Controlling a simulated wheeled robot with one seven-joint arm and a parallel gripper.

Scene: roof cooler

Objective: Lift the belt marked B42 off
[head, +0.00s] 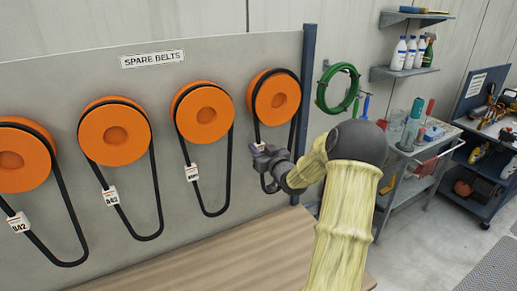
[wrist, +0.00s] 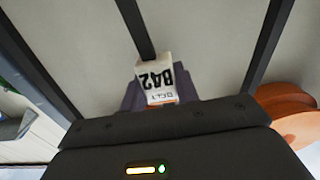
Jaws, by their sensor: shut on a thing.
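A black belt (head: 257,128) hangs from the rightmost orange peg (head: 276,97) on the grey board. My gripper (head: 264,157) is at the lower left of this belt, shut on the strand around its white tag. In the wrist view the tag (wrist: 155,80) sits between my fingers and reads upside down, apparently B42 BELT. The strand (wrist: 136,27) runs on beyond the tag. The belt still loops over its peg. Three other belts with white tags hang from orange pegs to the left; the middle one's tag (head: 111,196) looks like A42, and the far left one's tag (head: 18,222) looks like B42 or 842.
A SPARE BELTS sign (head: 152,60) is on the board. A wooden bench top (head: 230,255) lies below. A blue post (head: 306,85) edges the board close to the right of the held belt. A green hose (head: 337,88) and a grey cart (head: 420,150) stand farther right.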

